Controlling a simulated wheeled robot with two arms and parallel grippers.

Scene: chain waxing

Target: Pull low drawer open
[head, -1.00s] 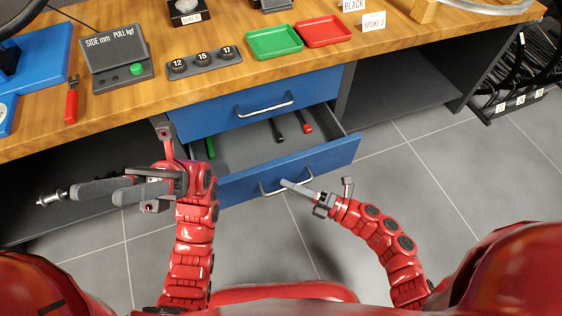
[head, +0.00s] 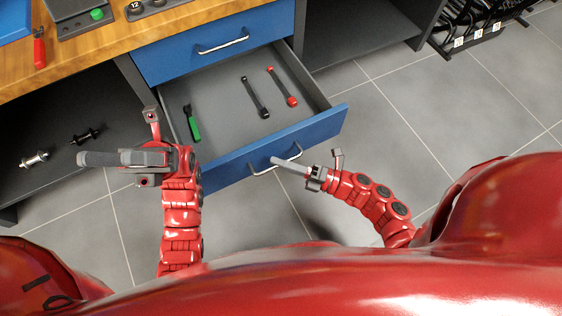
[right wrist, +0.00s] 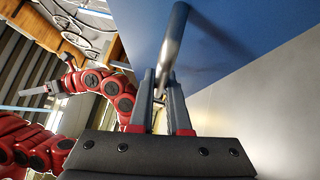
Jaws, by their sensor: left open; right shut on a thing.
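The low drawer (head: 315,131) has a blue front and stands well open below a closed blue upper drawer (head: 175,56). Its silver bar handle (head: 290,157) is between the fingers of my right gripper (head: 280,161). In the right wrist view the right gripper (right wrist: 162,98) is shut on the handle bar (right wrist: 174,40). Inside the drawer lie a green-handled tool (head: 192,124), a black-handled tool (head: 255,97) and a red-and-black tool (head: 282,87). My left gripper (head: 85,159) is open and empty, left of the drawer.
The wooden bench top (head: 110,38) above holds a red-handled tool (head: 39,48) and a gauge box (head: 84,14). Two metal hubs (head: 34,159) lie on the dark shelf at left. A black rack (head: 470,28) stands at upper right. The tiled floor right of the drawer is clear.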

